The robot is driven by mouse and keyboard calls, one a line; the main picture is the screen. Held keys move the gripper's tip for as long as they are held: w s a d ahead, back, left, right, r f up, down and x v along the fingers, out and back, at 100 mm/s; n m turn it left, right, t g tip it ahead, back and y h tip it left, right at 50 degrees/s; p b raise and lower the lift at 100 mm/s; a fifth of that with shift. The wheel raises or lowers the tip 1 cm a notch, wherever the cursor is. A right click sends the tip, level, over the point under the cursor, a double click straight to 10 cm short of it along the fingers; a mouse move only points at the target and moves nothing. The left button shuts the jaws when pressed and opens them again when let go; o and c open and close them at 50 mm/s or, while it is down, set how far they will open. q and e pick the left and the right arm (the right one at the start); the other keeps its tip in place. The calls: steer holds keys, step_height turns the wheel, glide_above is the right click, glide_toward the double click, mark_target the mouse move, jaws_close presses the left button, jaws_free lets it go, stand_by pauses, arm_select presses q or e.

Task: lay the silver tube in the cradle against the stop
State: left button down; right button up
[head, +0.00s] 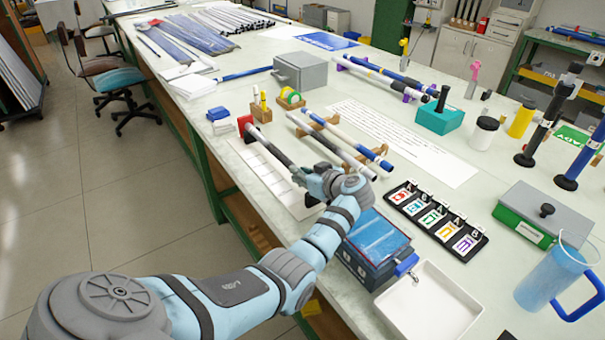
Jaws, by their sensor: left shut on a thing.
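My left gripper (318,188) is low over the front part of the bench, shut on the near end of a grey tube that looks like the silver tube (272,152). The tube is partly dark and slopes away to the upper left. Its far end is close to a red block (246,124), which looks like the stop; I cannot tell whether they touch. A pale marked strip (262,172) lies beside and below the tube. The cradle under the tube is not clear, and the gripper hides the tube's near end. My right gripper is not in view.
A wooden rack (352,160) right of the tube holds a white rod (325,141) and a blue-and-white rod (372,155). A blue box (372,240), a white tray (428,305) and a black card holder (437,220) stand nearer. A grey box (300,72) stands farther back.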

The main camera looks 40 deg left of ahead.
arm_select(q)
steer(key=shift+w+a, duration=0.1)
steer(key=shift+a, duration=0.15)
stand_by(0.4)
steer(key=c, duration=1.4)
jaws_free()
steer(key=shift+o, duration=0.2)
step_height(320, 180, up, 10)
steer(key=shift+f, duration=0.1)
